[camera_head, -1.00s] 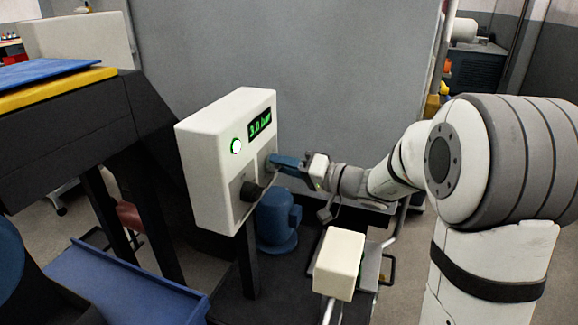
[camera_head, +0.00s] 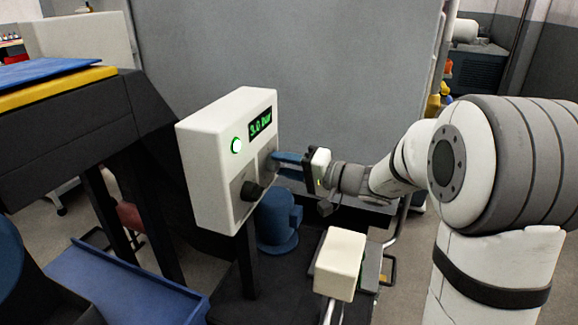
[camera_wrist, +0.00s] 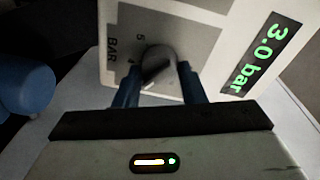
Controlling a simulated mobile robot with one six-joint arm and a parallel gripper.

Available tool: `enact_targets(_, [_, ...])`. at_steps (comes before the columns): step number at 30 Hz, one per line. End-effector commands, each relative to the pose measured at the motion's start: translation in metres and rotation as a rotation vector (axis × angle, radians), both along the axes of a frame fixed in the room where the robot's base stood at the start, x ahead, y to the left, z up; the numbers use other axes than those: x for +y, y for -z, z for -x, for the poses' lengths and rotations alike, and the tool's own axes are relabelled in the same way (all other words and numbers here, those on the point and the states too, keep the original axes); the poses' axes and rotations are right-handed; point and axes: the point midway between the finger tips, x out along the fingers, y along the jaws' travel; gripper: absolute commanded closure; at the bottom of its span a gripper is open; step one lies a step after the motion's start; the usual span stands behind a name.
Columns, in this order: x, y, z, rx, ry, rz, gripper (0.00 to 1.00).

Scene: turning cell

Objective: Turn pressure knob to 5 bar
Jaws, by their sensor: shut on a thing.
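The white control panel box (camera_head: 210,160) stands at centre with a green display (camera_head: 260,124) reading 3.0 bar; the display also shows in the wrist view (camera_wrist: 261,53). In the wrist view the dark round pressure knob (camera_wrist: 158,62) sits on a grey plate (camera_wrist: 190,38) marked BAR, with the numbers 4 and 5 visible beside it. My gripper (camera_wrist: 158,82) has one blue finger on each side of the knob and is shut on it.
A second black knob (camera_head: 252,191) sticks out lower on the panel, close to my fingers. A blue motor-like body (camera_head: 277,222) stands below, and a cream box (camera_head: 340,264) stands below my wrist.

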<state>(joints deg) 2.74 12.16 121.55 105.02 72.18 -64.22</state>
Motion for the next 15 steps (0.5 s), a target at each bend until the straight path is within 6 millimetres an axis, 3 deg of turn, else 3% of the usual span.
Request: enact_targets(15, [0.0022,-0.0033,0.0001,0.381,-0.009,-0.139,0.86])
